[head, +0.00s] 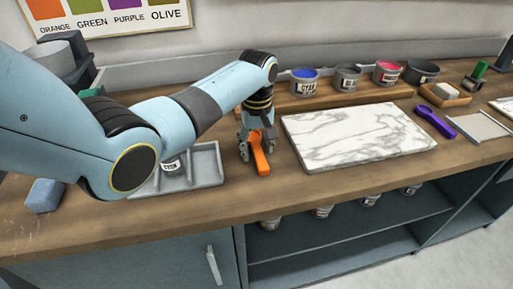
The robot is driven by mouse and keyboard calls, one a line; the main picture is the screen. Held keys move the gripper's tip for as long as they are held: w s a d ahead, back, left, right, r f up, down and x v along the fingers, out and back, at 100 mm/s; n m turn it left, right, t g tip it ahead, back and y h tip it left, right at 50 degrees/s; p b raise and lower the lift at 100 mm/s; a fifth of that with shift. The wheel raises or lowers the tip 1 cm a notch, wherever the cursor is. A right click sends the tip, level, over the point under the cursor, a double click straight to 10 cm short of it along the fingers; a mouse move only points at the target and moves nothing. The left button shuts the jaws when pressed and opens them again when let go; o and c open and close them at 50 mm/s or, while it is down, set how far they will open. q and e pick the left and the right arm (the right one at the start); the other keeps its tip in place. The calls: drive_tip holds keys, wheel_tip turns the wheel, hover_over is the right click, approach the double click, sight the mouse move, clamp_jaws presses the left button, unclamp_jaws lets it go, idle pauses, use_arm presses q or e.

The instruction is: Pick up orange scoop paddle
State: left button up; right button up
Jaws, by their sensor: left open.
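The orange scoop paddle (259,155) lies on the wooden bench top, left of the marble slab. Its handle end points toward the bench's front edge. My left gripper (256,149) is directly over the paddle, pointing down, with its fingers on either side of it. The gripper is open. Part of the paddle is hidden behind the gripper, and I cannot tell whether the fingers touch it. My right gripper is not in view.
A white marble slab (358,135) lies close to the right. A grey tray (207,165) is close to the left. Ink cans, including a blue one (304,82), stand behind on a wooden riser. A purple scoop (435,121) lies further right. A blue block (44,195) sits at left.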

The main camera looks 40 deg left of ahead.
sight(260, 149)
use_arm(q)
drive_tip(key=c, duration=0.9)
clamp_jaws()
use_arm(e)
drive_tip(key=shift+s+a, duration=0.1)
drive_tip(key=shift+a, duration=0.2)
use_arm(q)
drive_tip(key=shift+r, duration=0.15)
drive_tip(key=shift+r, duration=0.3)
drive_tip(key=r, duration=0.2)
drive_tip(key=d+r, duration=0.1)
drive_tip(key=shift+w+r, duration=0.1)
drive_tip(key=shift+r, duration=0.25)
drive_tip(key=w+d+r+b, duration=0.1)
drive_tip(key=d+r+b, duration=0.1)
drive_tip(key=d+r, duration=0.4)
drive_tip(key=d, duration=0.4)
drive_tip(key=shift+w+d+r, duration=0.25)
drive_tip(key=shift+d, duration=0.05)
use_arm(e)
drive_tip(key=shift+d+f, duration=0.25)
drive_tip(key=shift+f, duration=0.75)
